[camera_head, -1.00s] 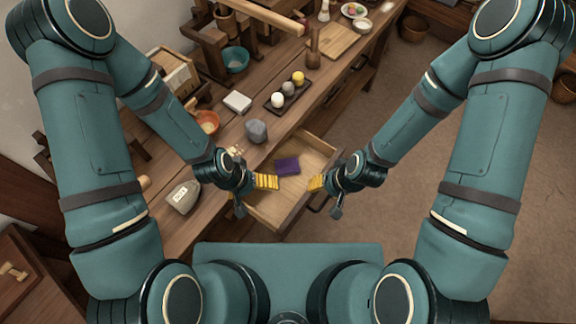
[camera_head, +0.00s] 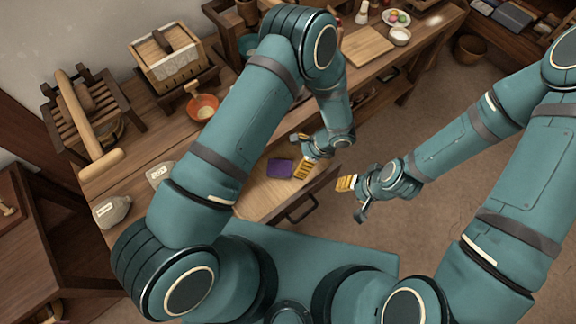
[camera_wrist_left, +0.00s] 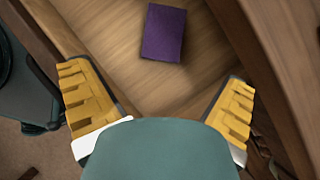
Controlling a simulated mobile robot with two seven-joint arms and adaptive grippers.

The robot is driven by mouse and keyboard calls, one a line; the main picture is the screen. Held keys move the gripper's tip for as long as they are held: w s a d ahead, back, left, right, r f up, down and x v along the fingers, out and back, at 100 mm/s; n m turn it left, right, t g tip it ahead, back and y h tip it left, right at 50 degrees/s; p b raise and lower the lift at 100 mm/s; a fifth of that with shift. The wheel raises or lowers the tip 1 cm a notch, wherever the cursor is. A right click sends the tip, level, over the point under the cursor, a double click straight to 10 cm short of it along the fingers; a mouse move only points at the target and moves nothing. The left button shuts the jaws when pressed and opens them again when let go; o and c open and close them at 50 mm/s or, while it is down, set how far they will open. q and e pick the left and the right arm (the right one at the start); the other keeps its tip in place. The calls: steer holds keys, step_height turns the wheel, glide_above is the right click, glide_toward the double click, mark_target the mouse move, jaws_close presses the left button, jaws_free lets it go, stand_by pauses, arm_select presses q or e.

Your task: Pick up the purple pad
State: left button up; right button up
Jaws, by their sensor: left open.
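The purple pad (camera_head: 280,168) lies flat in the open wooden drawer (camera_head: 262,200). In the left wrist view the pad (camera_wrist_left: 163,32) is near the top centre, ahead of and between my two yellow fingers. My left gripper (camera_head: 304,157) is just right of the pad in the head view and apart from it. In the left wrist view the gripper (camera_wrist_left: 158,100) has its fingers wide apart with nothing between them. My right gripper (camera_head: 350,188) is outside the drawer, to its right; whether its fingers are apart does not show clearly.
A drawer handle (camera_head: 297,210) sticks out at the drawer front. On the bench are an orange bowl (camera_head: 203,107), a grey bag-like weight (camera_head: 112,211) and a cutting board (camera_head: 366,46). My left arm hides part of the bench. The floor on the right is mostly clear.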

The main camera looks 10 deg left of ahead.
mark_target(280, 167)
arm_select(q)
steer(key=b+x, duration=0.1)
steer(key=x, duration=0.5)
steer(key=shift+w+r, duration=0.1)
steer(key=shift+w+b+x, duration=0.2)
steer(key=shift+b+x, duration=0.25)
steer(key=shift+x, duration=2.65)
steer(key=c, duration=1.2)
steer(key=shift+r, duration=0.6)
steer(key=shift+c, duration=0.2)
steer(key=shift+s+a+r, duration=0.1)
steer(key=shift+s+a, duration=0.05)
steer(key=shift+s, duration=0.25)
steer(key=s+a, duration=0.1)
steer(key=s, duration=0.3)
steer(key=s+a, duration=0.2)
steer(key=s, duration=0.2)
steer(key=s+a+p, duration=0.1)
steer(key=s, duration=0.2)
steer(key=shift+s+a, duration=0.3)
steer(key=shift+s, duration=0.1)
step_height(280, 167, up, 14)
steer(key=p, duration=0.3)
steer(key=shift+w, duration=0.15)
